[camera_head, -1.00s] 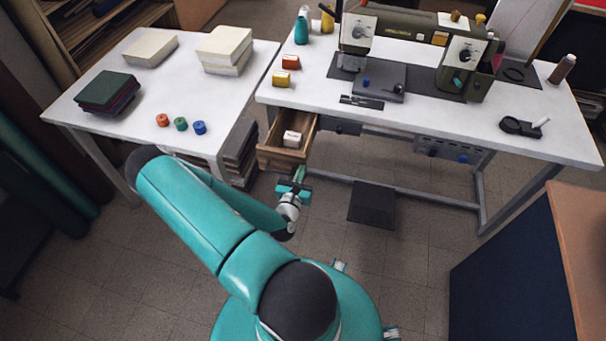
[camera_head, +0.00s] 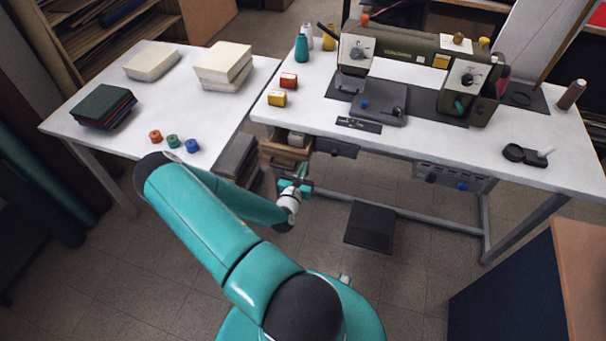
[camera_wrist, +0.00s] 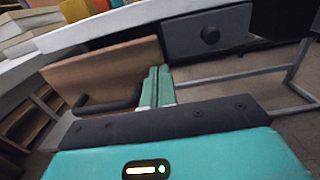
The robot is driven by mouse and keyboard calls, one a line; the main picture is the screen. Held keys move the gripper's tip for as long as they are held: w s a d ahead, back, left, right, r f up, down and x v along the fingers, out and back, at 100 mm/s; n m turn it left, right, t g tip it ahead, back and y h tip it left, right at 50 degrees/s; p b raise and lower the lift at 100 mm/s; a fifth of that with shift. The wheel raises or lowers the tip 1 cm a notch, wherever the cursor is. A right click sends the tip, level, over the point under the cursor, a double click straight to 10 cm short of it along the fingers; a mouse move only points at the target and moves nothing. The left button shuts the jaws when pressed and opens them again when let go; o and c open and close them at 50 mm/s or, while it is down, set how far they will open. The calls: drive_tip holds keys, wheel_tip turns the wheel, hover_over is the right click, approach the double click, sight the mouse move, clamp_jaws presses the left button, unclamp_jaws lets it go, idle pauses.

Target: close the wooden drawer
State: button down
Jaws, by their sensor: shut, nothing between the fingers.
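The wooden drawer (camera_head: 284,152) hangs under the left end of the sewing table. It stands out only a little from under the tabletop, with a pale box (camera_head: 296,138) partly showing inside. In the wrist view its wooden front (camera_wrist: 100,75) with a dark bar handle (camera_wrist: 108,106) fills the left middle. My gripper (camera_head: 302,172) is at the right part of the drawer front, fingers together and empty. In the wrist view the shut fingers (camera_wrist: 156,84) reach the front's right edge; I cannot tell whether they touch it.
A grey drawer unit with a round knob (camera_wrist: 209,34) sits just right of the wooden drawer. The sewing table (camera_head: 420,140) carries a sewing machine. A white side table (camera_head: 70,130) with books and spools stands left. A black pedal (camera_head: 370,227) lies on the floor.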

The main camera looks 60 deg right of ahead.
sight(307, 159)
drive_tip(key=shift+w+d, duration=0.2)
drive_tip(key=shift+d, duration=1)
drive_tip(key=shift+w+d, duration=0.15)
drive_tip(key=shift+d, duration=1)
drive_tip(key=shift+a, duration=0.1)
